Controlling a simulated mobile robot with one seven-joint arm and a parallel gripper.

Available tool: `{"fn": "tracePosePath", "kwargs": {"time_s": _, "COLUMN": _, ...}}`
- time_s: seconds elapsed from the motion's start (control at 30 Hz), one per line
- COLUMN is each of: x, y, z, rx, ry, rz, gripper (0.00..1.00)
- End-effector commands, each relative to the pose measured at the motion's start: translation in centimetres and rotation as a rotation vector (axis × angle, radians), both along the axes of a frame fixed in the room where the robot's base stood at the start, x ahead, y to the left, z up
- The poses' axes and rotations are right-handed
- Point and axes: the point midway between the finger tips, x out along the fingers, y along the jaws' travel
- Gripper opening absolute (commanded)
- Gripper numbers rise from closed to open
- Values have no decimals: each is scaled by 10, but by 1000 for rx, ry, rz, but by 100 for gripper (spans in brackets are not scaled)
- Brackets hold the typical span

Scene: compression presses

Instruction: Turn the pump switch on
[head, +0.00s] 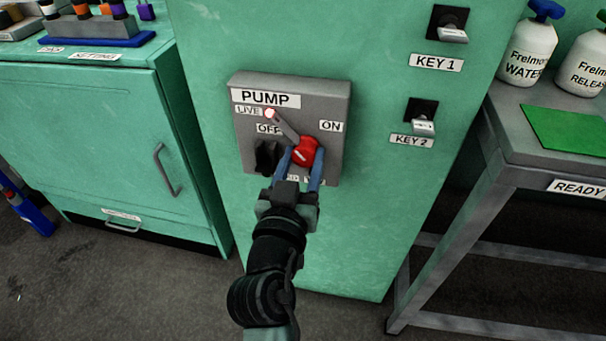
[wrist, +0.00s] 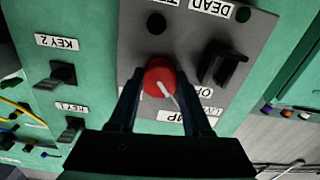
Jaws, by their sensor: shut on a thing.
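The pump panel (head: 341,105) is a grey box on a green cabinet, with PUMP, LIVE, OFF and ON labels. Its red round knob (head: 305,152) sits low on the right, below the ON label (head: 330,126). My gripper (head: 304,157) is shut on the knob, one blue finger on each side. In the wrist view the fingers (wrist: 160,90) flank it. A pale reddish lamp (head: 270,114) is beside LIVE.
A black switch handle (head: 266,156) is left of the knob, close to my finger. Key 1 (head: 453,34) and key 2 (head: 423,127) are on the cabinet to the right. A grey table (head: 520,130) stands at the right, a green cabinet (head: 80,140) at the left.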

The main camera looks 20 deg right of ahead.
Motion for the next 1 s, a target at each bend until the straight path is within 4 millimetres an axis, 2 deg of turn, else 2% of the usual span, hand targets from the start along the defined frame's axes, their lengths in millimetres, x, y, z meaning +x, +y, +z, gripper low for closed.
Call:
{"fn": "tracePosePath", "kwargs": {"time_s": 0.03, "x": 0, "y": 1, "z": -6, "rx": 38, "ry": -26, "rz": 1, "gripper": 0}}
{"fn": "tracePosePath", "kwargs": {"time_s": 0.6, "x": 1, "y": 1, "z": -5, "rx": 452, "ry": -303, "rz": 1, "gripper": 0}}
{"fn": "tracePosePath", "kwargs": {"time_s": 1.0, "x": 1, "y": 1, "z": -2, "rx": 597, "ry": -399, "rz": 0, "gripper": 0}}
